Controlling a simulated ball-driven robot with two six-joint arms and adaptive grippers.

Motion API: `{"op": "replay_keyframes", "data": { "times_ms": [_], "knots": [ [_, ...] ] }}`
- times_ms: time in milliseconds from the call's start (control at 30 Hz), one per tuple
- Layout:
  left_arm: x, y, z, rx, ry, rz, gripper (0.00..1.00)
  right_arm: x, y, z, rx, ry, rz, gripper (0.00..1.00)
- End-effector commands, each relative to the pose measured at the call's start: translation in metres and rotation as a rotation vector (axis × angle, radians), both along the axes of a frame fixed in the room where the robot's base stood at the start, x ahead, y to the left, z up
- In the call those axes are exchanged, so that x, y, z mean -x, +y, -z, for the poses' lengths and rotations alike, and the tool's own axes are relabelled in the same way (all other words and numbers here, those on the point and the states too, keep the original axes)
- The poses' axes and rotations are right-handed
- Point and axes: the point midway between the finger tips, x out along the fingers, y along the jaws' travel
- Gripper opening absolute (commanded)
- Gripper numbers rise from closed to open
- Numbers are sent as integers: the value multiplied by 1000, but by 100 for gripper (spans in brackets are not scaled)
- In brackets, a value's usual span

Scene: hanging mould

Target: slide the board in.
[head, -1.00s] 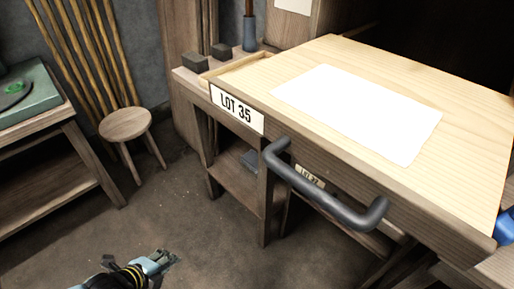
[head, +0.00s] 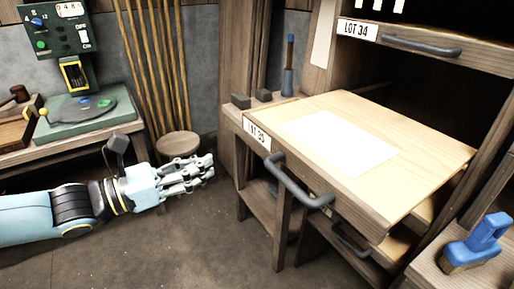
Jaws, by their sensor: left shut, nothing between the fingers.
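The board (head: 420,150) is pale wood with a white sheet (head: 328,142) on top. It sticks out of the dark rack opening in the head view. Its front edge carries a LOT 35 label (head: 257,134) and a dark grey bar handle (head: 298,184). My left gripper (head: 208,168) is shut and empty, to the left of the board and apart from the handle, in front of the stool. My right gripper is not in view.
A board labelled LOT 34 (head: 357,30) sits above, with its own handle (head: 422,46). A blue brush (head: 478,243) lies on a ledge at the lower right. A round stool (head: 178,143) and a bench with a green scale (head: 82,112) stand left. The floor between is clear.

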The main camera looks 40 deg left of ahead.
Motion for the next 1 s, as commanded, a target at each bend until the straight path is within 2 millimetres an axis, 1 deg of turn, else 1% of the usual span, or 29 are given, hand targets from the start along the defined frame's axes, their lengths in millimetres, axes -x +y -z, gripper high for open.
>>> {"op": "replay_keyframes", "data": {
  "times_ms": [33,100,300,367,500,867,900,1000],
  "knots": [
    [-9,-4,3,0,-7,0,0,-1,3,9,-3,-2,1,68],
    [-22,-9,5,0,-6,0,0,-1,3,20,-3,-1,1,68],
    [-58,-24,8,0,-6,-3,0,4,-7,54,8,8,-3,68],
    [-64,-27,6,0,-2,0,0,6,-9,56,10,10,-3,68],
    [-79,-32,4,0,-4,-2,0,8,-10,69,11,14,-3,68],
    [-99,-40,1,1,-3,-4,0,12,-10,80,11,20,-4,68],
    [-104,-41,-4,5,-6,-8,0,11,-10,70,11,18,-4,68],
    [-111,-44,-5,4,-7,-8,0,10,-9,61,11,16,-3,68]
  ]
}}
